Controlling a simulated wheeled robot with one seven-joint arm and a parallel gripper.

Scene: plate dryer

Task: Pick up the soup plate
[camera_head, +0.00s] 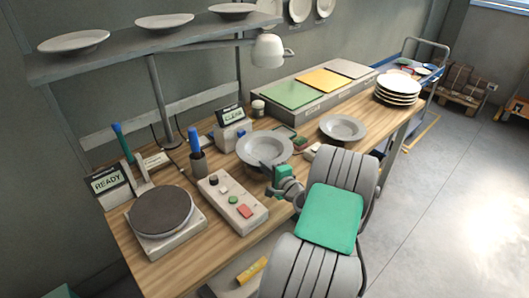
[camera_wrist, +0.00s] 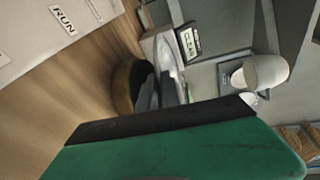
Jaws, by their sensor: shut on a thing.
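The soup plate (camera_head: 264,150) is a pale grey, deep, wide-rimmed plate near the middle of the wooden bench in the head view. My gripper (camera_head: 271,174) is at its near rim and is shut on it. The grasped part of the rim is mostly hidden, and I cannot tell whether the plate is clear of the bench.
A second deep plate (camera_head: 343,128) lies to the right, with a plate stack (camera_head: 398,89) beyond. A button box (camera_head: 233,204) and hotplate (camera_head: 161,212) stand left. A box marked CLEAR (camera_head: 231,128) and a lamp (camera_head: 268,50) are behind. A shelf (camera_head: 150,45) overhangs the back.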

